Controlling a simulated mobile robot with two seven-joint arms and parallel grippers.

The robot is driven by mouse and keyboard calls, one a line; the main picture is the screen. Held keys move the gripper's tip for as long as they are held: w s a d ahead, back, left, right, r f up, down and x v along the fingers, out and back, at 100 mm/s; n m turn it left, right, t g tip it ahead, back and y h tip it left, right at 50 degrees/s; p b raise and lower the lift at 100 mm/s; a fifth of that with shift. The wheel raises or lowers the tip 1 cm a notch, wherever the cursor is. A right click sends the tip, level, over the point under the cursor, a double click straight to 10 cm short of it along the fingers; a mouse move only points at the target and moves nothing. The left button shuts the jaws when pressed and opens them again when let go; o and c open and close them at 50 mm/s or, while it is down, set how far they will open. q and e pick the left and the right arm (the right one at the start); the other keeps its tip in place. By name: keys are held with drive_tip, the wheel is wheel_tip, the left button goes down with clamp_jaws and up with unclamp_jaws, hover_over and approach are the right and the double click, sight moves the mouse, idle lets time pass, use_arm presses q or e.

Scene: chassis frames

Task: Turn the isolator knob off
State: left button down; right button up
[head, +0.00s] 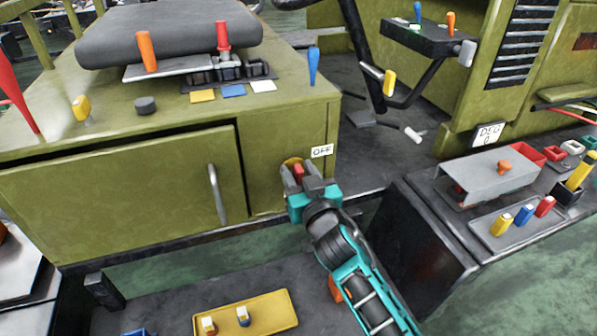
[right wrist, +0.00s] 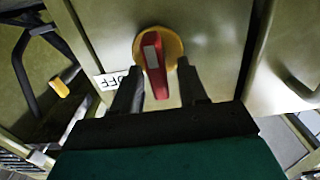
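The isolator knob (head: 298,171) is a red handle on a round yellow plate (right wrist: 174,46), on the front of the olive-green cabinet. In the right wrist view the red handle (right wrist: 154,66) stands nearly upright, with a pale mark on it. A white OFF label (head: 321,151) is beside it; it shows upside down in the right wrist view (right wrist: 110,80). My right gripper (head: 304,180) is at the knob, its dark fingers on either side of the red handle. Gaps show between fingers and handle, so it is open. My left gripper is not in view.
A cabinet door with a pale handle (head: 216,194) is left of the knob. A dark bench (head: 430,235) with trays and coloured parts stands at the right. A yellow tray (head: 262,312) lies low in front. A yellow-ended lever (head: 389,82) is behind to the right.

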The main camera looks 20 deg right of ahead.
clamp_jaws()
drive_tip(key=shift+n, duration=0.4)
drive_tip(key=n, duration=0.4)
drive_tip(key=shift+a, duration=0.3)
drive_tip(key=n, duration=0.4)
drive_tip(key=shift+a+f+n, duration=0.2)
drive_tip(key=shift+a+n, duration=0.05)
drive_tip(key=shift+n, duration=0.05)
drive_tip(key=shift+a+f+n, duration=0.1)
drive_tip(key=shift+f+n, duration=0.05)
drive_tip(key=shift+n, duration=1.25)
drive_tip(key=shift+a+f+n, duration=0.1)
drive_tip(key=shift+f+n, duration=0.1)
drive_tip(key=shift+n, duration=1.2)
drive_tip(key=shift+f+n, duration=0.15)
drive_tip(key=shift+n, duration=1.25)
